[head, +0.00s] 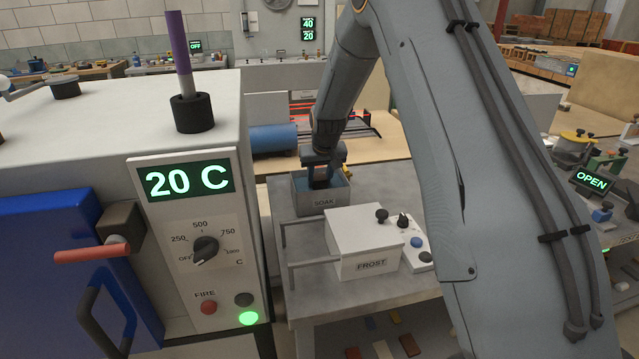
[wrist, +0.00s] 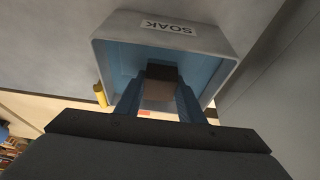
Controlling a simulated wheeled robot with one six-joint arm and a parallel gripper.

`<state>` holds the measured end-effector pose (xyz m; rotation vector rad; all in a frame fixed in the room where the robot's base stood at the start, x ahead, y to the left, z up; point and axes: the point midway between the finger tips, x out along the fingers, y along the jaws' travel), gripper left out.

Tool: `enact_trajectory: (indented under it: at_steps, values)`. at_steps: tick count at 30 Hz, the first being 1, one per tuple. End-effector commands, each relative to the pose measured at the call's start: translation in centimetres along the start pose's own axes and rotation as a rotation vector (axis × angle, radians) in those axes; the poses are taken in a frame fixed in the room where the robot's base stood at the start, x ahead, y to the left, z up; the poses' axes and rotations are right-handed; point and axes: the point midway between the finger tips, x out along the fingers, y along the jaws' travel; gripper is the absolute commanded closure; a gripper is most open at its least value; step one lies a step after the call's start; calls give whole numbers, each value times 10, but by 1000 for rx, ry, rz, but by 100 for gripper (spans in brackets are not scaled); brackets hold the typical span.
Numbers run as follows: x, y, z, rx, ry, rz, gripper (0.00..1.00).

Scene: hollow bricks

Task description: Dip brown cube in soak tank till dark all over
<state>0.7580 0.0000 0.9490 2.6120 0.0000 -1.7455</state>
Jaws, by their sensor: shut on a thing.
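The soak tank (head: 324,201) is a grey open box labelled SOAK, standing on the grey bench behind the white frost box. In the wrist view the tank (wrist: 220,50) shows a light blue inside. My gripper (wrist: 159,92) points down into the tank and is shut on the brown cube (wrist: 159,90). The cube shows a darker brown band on one part and a lighter brown face on the other. In the head view my gripper (head: 321,180) is at the tank's opening, and the cube is mostly hidden there.
The white FROST box (head: 362,245) with a black knob stands in front of the tank. A control panel (head: 408,240) with knobs is on its right. The large white kiln (head: 190,130) reading 20 C stands close on the left. A blue cylinder (head: 273,138) lies behind.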

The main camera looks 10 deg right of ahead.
Motion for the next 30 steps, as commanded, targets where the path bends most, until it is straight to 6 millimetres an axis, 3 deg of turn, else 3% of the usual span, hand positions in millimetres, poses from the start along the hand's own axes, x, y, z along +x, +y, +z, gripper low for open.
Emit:
enact_trajectory:
  at_steps: [30]
  values:
    - [-70, 0, -29, 0, 1, 0, 91]
